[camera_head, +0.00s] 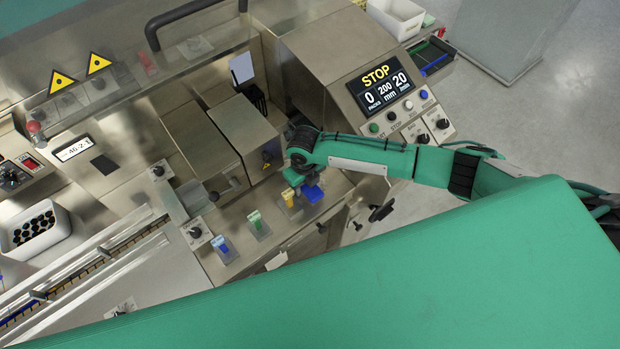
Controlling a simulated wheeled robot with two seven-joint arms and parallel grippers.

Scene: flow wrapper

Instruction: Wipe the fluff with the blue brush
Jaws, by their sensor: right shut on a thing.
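My right gripper (307,179) hangs over the front ledge of the machine, reached by my green arm from the right. It is shut on a blue thing (313,194) that shows just below it; this looks like the blue brush, though the gripper hides much of it. A yellow-topped piece (289,197), a green-topped piece (255,219) and another blue-topped piece (222,246) stand in a row of clear holders to its left. I cannot make out any fluff. My left gripper is not in view.
The steel machine (150,210) fills the left and middle. A raised metal block (215,145) stands left of my right gripper. A slanted panel with a STOP display (382,88) rises behind the arm. A white bin of black pieces (38,228) is far left.

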